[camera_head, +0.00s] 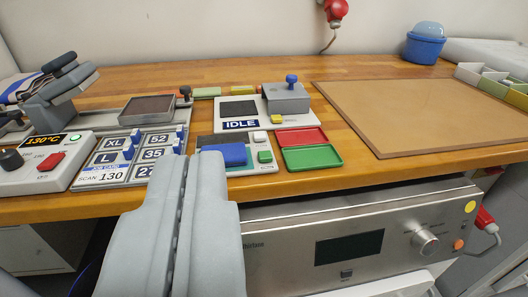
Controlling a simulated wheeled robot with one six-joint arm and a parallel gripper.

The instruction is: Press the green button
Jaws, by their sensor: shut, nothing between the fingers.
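A blue block (226,154) lies on the same panel, left of the button. My gripper (192,154) is shut and empty, with its long grey fingers rising from the bottom of the view. Its tips appear left of the blue block and the green button, apart from the button in the picture. The fingers hide part of the table edge and the left end of the panel.
A small white key (260,136) lies behind the button. A red tray (303,136) and green tray (311,157) lie right of it. Behind stands a device marked IDLE (240,125). Left are a size board (125,158) and heater box (50,165). A brown mat (420,115) lies right.

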